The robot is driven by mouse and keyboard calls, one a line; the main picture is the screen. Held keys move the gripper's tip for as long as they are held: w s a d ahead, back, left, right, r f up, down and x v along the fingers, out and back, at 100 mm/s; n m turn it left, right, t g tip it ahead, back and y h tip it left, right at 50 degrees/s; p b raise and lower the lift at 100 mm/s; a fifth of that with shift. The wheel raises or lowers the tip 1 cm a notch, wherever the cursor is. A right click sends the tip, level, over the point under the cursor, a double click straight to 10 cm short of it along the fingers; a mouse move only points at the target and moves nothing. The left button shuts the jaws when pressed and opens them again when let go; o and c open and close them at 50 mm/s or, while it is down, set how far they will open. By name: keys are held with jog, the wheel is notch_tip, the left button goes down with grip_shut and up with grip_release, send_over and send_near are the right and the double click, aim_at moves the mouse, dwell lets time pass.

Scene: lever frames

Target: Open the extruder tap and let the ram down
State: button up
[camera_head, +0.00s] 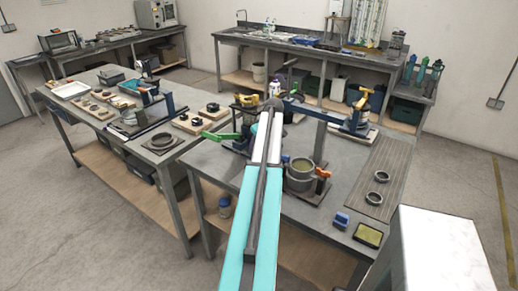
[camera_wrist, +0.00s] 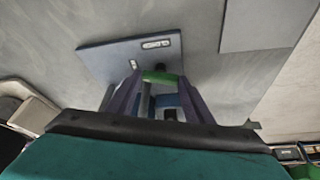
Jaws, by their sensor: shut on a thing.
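In the wrist view my gripper (camera_wrist: 158,84) has its two purple-grey fingers on either side of a green handle piece (camera_wrist: 160,76) and is shut on it. Blue and dark parts show between the fingers, above a blue-grey base plate (camera_wrist: 118,60) with a small label. In the head view a green lever (camera_head: 207,135) sticks out to the left of my arm, and my gripper is hidden behind the arm. I cannot tell which parts are the extruder's tap and ram.
A grey pot (camera_head: 300,178) with an orange handle (camera_head: 323,173) stands right of my arm. A blue frame with a yellow top (camera_head: 360,102) stands behind it. Two rings lie on a ribbed mat (camera_head: 362,180). Another bench (camera_head: 95,130) with devices is at left.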

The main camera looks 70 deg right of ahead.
jog(key=shift+s+d+f+n+y+b, duration=0.15)
jog(key=shift+n+y+b, duration=0.25)
jog(key=shift+n, duration=0.5)
jog(key=shift+s+r+n+y+b, duration=0.1)
jog(key=shift+s+n+y+b, duration=0.3)
jog(key=shift+n, duration=0.5)
jog(key=shift+w, duration=0.15)
jog(key=o, duration=1)
jog(key=shift+o, duration=0.2)
jog(key=shift+w, duration=0.1)
jog(key=shift+r, duration=0.2)
jog(key=b+v, duration=0.3)
jog(key=v, duration=1)
jog(key=shift+s, duration=0.4)
jog(key=shift+r, duration=0.1)
